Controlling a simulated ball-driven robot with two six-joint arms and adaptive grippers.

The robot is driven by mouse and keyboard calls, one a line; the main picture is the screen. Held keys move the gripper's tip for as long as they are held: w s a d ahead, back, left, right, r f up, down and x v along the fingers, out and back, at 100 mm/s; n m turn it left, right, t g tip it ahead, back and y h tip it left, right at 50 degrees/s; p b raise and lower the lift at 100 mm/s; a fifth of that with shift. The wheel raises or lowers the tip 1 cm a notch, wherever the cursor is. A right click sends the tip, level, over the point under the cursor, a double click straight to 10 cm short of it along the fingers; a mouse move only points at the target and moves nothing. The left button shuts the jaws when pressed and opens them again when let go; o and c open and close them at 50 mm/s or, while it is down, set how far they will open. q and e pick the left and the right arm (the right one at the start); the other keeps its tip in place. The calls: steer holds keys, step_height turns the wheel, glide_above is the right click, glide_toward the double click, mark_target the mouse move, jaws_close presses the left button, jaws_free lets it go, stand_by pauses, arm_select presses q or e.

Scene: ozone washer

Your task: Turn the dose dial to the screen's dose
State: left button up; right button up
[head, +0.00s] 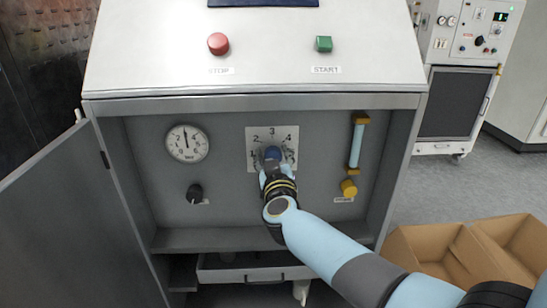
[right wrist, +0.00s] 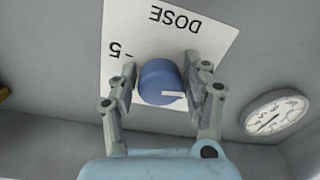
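The blue dose dial (head: 272,153) sits on a white scale plate (head: 290,134) in the cabinet's recess; numbers 2, 3 and 4 read along its top. My right gripper (head: 274,168) is at the dial and partly covers it. In the right wrist view the fingers (right wrist: 160,85) stand on both sides of the dial (right wrist: 158,80), with narrow gaps showing, so they look open around it. The dial's white mark points right there, in an upside-down view with the 5 at left. The screen (head: 263,2) is cut off at the top; its dose cannot be read. My left gripper is out of view.
A gauge (head: 187,143) and a black knob (head: 194,193) are left of the dial. A flow tube (head: 356,143) and yellow knob (head: 349,188) are at right. Red stop (head: 218,43) and green start (head: 323,44) buttons sit above. An open door (head: 75,225) flanks the left.

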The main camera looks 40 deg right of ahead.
steer(key=c, duration=0.8)
steer(key=shift+o, duration=0.2)
steer(key=shift+m, duration=0.4)
steer(key=m+p, duration=0.1)
steer(key=m, duration=0.6)
steer(key=shift+a+m, duration=0.1)
steer(key=shift+m, duration=0.2)
steer(key=m, duration=0.5)
steer(key=shift+m+h, duration=0.3)
steer(key=shift+m, duration=0.1)
steer(key=m+b, duration=0.1)
steer(key=m, duration=0.5)
